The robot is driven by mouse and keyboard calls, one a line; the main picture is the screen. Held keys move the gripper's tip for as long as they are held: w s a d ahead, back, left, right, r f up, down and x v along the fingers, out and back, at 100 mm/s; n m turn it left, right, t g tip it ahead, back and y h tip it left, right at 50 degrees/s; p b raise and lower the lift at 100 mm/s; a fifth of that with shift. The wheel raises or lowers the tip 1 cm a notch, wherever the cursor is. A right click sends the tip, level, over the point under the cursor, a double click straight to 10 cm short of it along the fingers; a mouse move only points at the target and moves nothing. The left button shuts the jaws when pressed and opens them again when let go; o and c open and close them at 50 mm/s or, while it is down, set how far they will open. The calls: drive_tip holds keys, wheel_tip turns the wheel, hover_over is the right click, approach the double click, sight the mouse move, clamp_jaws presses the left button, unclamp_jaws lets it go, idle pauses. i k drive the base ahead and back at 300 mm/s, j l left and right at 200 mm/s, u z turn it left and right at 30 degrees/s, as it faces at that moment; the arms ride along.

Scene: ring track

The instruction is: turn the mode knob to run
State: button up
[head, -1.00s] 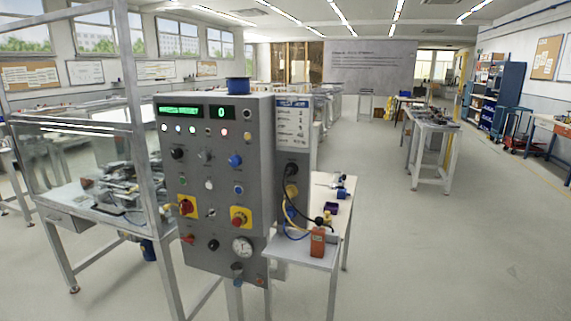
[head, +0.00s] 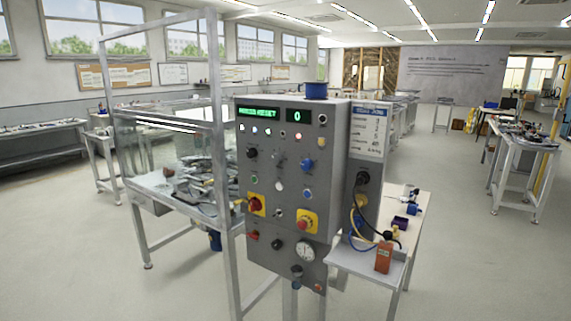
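A red knob on a yellow plate (head: 256,204) is at the left. I cannot tell which is the mode knob; the labels are too small to read. The green display (head: 258,115) shows blurred text, and a second display (head: 297,116) shows 0. My gripper is not in view.
A glass-walled framed bench (head: 170,190) adjoins the panel on the left. A small side shelf (head: 365,264) with an orange box (head: 384,257) juts out at the right. A gauge (head: 305,252) sits low on the panel.

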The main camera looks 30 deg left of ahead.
sight(252, 152)
drive_tip(key=i+j+u, duration=0.1)
drive_tip(key=j, duration=0.4)
drive_tip(key=i+j, duration=0.3)
drive_tip(key=j, duration=0.2)
drive_tip(key=i+j+u, duration=0.15)
drive_tip(key=j, duration=0.3)
drive_tip(key=i+j+u, duration=0.1)
drive_tip(key=i+j, duration=0.15)
drive_tip(key=j, duration=0.25)
drive_tip(key=i+j+u, duration=0.1)
drive_tip(key=i+j, duration=0.15)
drive_tip(key=j, duration=0.2)
drive_tip(key=i+j, duration=0.25)
drive_tip(key=j, duration=0.15)
drive_tip(key=k+u, duration=0.05)
